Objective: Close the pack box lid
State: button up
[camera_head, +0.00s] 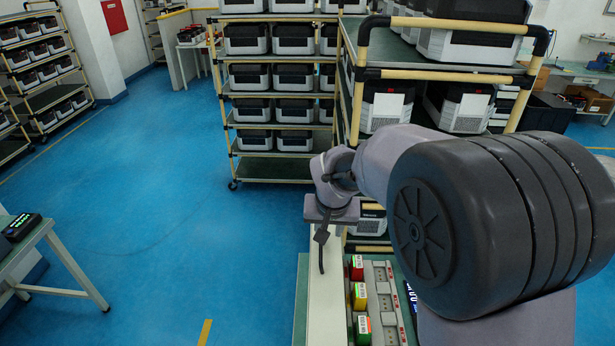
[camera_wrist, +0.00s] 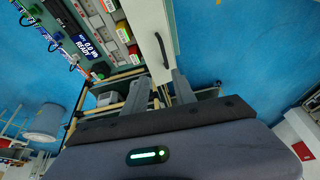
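A long white panel (camera_head: 326,305) with a dark curved handle (camera_head: 321,258) lies along the left side of the bench; I cannot tell for sure that it is the pack box lid. The same white panel (camera_wrist: 146,18) and handle (camera_wrist: 162,50) show in the wrist view. My gripper (camera_head: 322,236) is over the far end of this panel, and its fingers are hard to make out in the head view. The handle is beyond the fingertips.
Beside the panel stand red (camera_head: 356,268), yellow (camera_head: 360,296) and green-labelled (camera_head: 363,329) blocks and grey modules. A loaded rack (camera_head: 345,120) stands close behind the bench. Blue floor (camera_head: 150,190) is clear at left.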

aim_at(321, 252)
jog(key=x, duration=1.2)
jog(key=a+x, duration=0.1)
jog(key=x, duration=0.5)
jog(key=shift+w+f+b, duration=0.25)
jog(key=shift+w+b, duration=0.05)
jog(key=shift+b, duration=0.05)
grip_shut()
jog(key=shift+r, duration=0.1)
